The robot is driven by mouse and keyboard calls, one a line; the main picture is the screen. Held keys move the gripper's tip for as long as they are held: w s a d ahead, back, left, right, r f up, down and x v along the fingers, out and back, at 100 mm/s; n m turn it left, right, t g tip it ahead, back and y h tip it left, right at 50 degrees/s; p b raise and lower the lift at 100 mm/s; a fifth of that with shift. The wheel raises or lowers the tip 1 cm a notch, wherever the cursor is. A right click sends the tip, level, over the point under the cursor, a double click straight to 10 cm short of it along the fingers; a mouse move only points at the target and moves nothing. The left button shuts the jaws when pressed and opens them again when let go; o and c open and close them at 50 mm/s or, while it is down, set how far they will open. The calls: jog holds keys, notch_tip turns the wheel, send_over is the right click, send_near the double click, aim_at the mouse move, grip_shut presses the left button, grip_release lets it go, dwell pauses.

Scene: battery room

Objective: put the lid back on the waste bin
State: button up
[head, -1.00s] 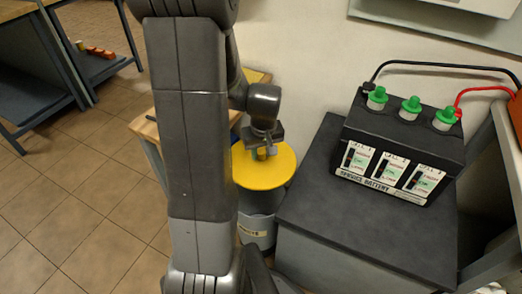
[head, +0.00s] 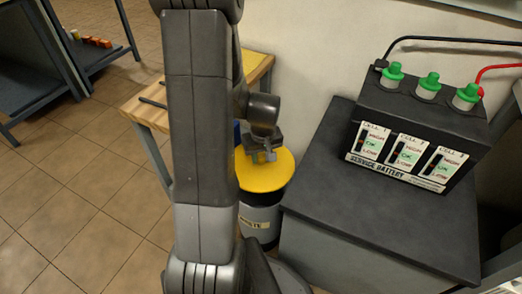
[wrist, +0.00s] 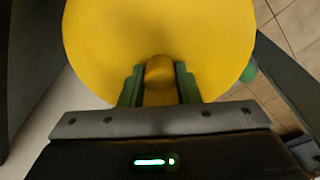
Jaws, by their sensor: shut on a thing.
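The yellow round lid (head: 265,175) is at the top of the grey waste bin (head: 260,222), which carries a label on its front. My gripper (head: 262,157) is above the lid, partly hidden by my arm. In the wrist view the lid (wrist: 160,30) fills the upper middle, and my gripper (wrist: 159,88) is shut on its yellow knob (wrist: 159,72), with a green-edged finger on each side. I cannot tell whether the lid rests fully on the rim, as the far side of the bin is hidden.
A dark cabinet (head: 320,185) stands right of the bin, bearing a service battery (head: 415,130) with green caps and cables. A wooden-topped bench (head: 150,110) is behind my arm on the left. Tiled floor (head: 90,220) is open at the left.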

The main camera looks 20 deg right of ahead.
jog(key=shift+f+b, duration=2.9)
jog(key=shift+f, duration=1.65)
jog(key=shift+f+b, duration=0.15)
jog(key=shift+b, duration=0.25)
jog(key=o, duration=1.6)
jog(key=shift+r+p, duration=2.65)
jog(key=shift+r, duration=0.9)
